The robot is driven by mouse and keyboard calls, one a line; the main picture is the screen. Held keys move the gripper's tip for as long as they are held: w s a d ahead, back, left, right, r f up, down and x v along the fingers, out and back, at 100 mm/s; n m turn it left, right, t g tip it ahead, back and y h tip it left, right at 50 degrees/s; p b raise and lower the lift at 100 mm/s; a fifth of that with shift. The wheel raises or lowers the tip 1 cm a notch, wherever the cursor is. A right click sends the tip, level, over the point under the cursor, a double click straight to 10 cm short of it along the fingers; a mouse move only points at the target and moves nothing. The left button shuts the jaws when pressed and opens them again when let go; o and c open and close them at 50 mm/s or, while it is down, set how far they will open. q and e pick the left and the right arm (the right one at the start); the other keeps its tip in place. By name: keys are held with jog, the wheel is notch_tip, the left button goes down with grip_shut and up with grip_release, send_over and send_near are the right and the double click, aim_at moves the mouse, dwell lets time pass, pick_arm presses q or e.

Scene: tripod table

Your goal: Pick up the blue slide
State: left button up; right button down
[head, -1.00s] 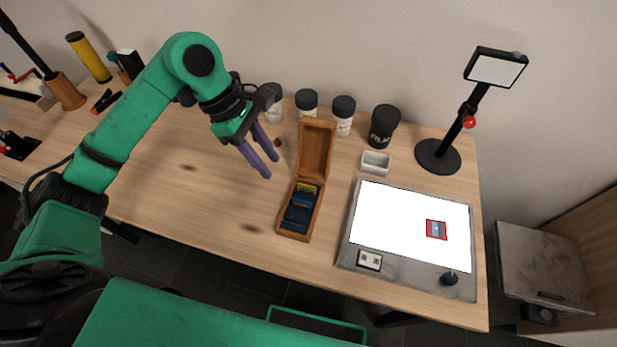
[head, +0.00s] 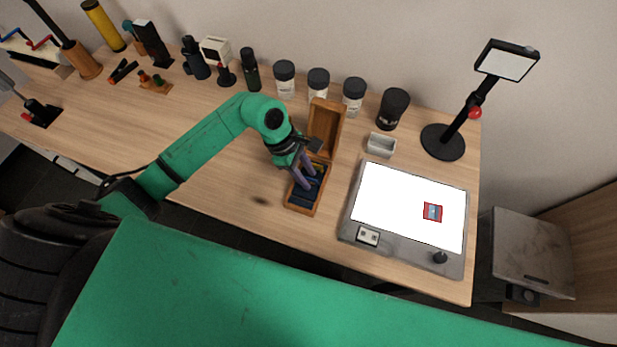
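The open wooden slide box (head: 326,130) stands in the middle of the table, its lid raised at the back. Inside it sit dark blue slides (head: 303,197), with a bit of yellow slide (head: 319,166) behind them. My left gripper (head: 307,183) points down into the box, its two purple fingers apart among the slides. The fingers partly hide the slides, and I cannot tell whether a blue slide is between them. My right gripper is not in view.
A lit light table (head: 352,228) with a red-framed slide (head: 432,212) lies right of the box. A small white tray (head: 381,145), a black film canister (head: 392,108) and several black-lidded jars stand behind. A lamp (head: 443,142) stands at the back right.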

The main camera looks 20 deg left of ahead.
pick_arm(q)
jog(key=shift+w, duration=0.1)
grip_shut()
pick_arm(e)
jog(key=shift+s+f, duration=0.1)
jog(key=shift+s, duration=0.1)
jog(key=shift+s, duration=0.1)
